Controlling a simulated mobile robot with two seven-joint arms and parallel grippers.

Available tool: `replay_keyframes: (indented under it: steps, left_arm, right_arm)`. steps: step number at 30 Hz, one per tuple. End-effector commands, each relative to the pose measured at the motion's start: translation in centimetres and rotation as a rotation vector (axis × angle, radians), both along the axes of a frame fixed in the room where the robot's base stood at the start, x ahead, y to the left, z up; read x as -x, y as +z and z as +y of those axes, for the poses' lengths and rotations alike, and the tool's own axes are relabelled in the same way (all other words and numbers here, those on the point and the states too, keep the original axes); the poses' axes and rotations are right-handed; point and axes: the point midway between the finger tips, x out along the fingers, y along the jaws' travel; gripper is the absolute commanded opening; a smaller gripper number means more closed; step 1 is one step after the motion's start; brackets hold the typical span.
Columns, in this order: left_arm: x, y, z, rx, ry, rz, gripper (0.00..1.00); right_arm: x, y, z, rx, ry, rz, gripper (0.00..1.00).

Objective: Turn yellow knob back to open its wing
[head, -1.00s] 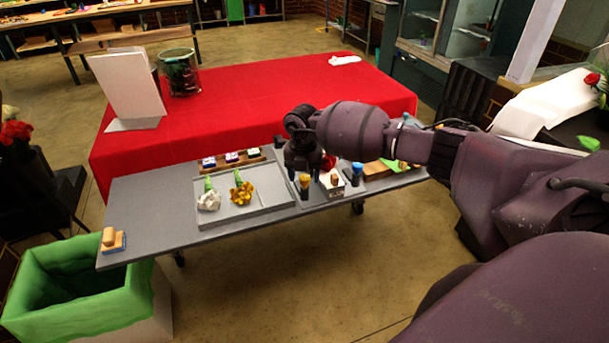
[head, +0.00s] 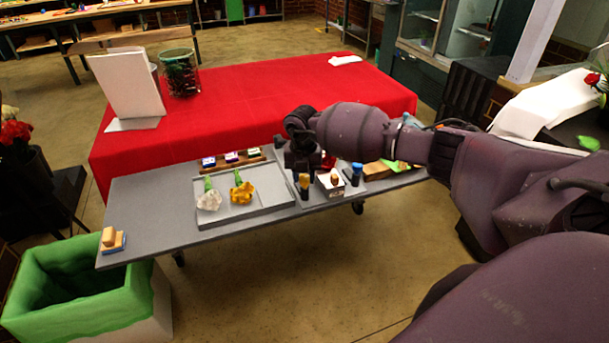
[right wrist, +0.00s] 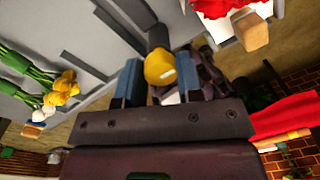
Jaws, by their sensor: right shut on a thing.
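The yellow knob (head: 304,182) stands at the near edge of the grey table (head: 150,215), just below my right gripper (head: 301,163) in the head view. In the right wrist view the yellow knob (right wrist: 160,68) sits between the two blue fingers of my right gripper (right wrist: 159,82), which is shut on it. I cannot clearly make out the knob's wing or how far it is turned. A blue knob (head: 357,171) stands to the right. My left gripper is not in view.
A white box with a wooden peg (head: 330,183) stands between the knobs. A grey tray (head: 262,212) holds a white flower (head: 209,200) and a yellow flower (head: 243,193). A wooden-handled block (head: 112,239) sits at the left end. A green-lined bin (head: 80,290) stands below.

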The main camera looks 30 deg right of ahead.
Motion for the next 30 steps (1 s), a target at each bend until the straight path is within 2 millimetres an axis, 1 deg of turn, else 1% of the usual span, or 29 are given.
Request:
replay_keyframes:
  steps: [8,16,30]
  left_arm:
    - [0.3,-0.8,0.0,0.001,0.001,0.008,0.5]
    - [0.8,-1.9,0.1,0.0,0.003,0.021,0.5]
    - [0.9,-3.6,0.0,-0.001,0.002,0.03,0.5]
  right_arm:
    - [0.0,0.0,0.0,0.002,0.165,-0.001,0.1]
    - [0.0,-0.1,0.0,0.003,0.415,0.0,0.1]
    - [0.0,-0.1,0.1,0.002,0.862,0.001,0.1]
